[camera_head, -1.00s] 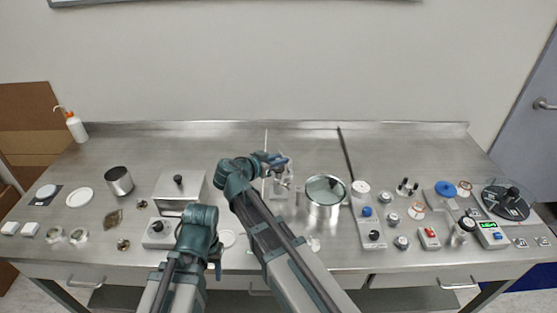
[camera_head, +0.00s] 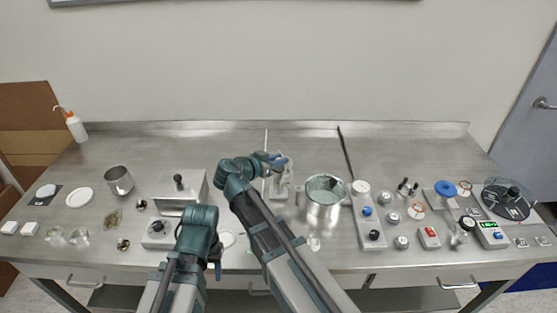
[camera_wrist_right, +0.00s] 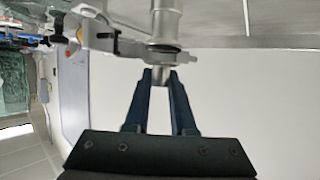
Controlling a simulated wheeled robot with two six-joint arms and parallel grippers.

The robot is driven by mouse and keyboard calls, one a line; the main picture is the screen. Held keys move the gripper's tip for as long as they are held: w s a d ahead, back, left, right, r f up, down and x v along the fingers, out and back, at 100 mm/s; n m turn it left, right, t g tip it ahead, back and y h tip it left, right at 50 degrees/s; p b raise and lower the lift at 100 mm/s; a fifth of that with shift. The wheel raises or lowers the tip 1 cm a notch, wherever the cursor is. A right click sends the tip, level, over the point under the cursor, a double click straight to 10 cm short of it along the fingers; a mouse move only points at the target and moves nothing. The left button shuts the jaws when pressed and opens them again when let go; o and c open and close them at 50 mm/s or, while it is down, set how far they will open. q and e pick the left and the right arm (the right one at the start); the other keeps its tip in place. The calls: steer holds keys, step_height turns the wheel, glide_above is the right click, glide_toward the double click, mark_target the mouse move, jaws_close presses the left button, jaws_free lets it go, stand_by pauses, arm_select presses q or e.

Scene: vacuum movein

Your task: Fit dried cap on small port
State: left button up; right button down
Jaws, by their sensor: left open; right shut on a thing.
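My right gripper (camera_head: 275,161) reaches the upright fixture (camera_head: 279,187) at the back middle of the bench. In the right wrist view my right gripper (camera_wrist_right: 161,80) is shut on a small metal cap (camera_wrist_right: 160,72). The cap is right at a metal port with a clamp ring (camera_wrist_right: 165,50); I cannot tell whether it is seated or only touching. My left gripper (camera_head: 217,270) points down near the front edge, open, mostly hidden by its own arm.
A metal box (camera_head: 180,189) stands to the left. Switch units and small fittings crowd the right side, including a blue-topped part (camera_head: 446,188). The back strip of the bench is mostly free.

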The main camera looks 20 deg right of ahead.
arm_select(q)
steer(key=shift+f+b, duration=0.45)
steer(key=shift+f, duration=0.05)
arm_select(e)
steer(key=shift+f, duration=0.5)
steer(key=c, duration=0.7)
jaws_free()
arm_select(q)
steer(key=shift+a+r, duration=0.1)
steer(key=shift+r, duration=0.05)
arm_select(e)
steer(key=shift+r, duration=0.1)
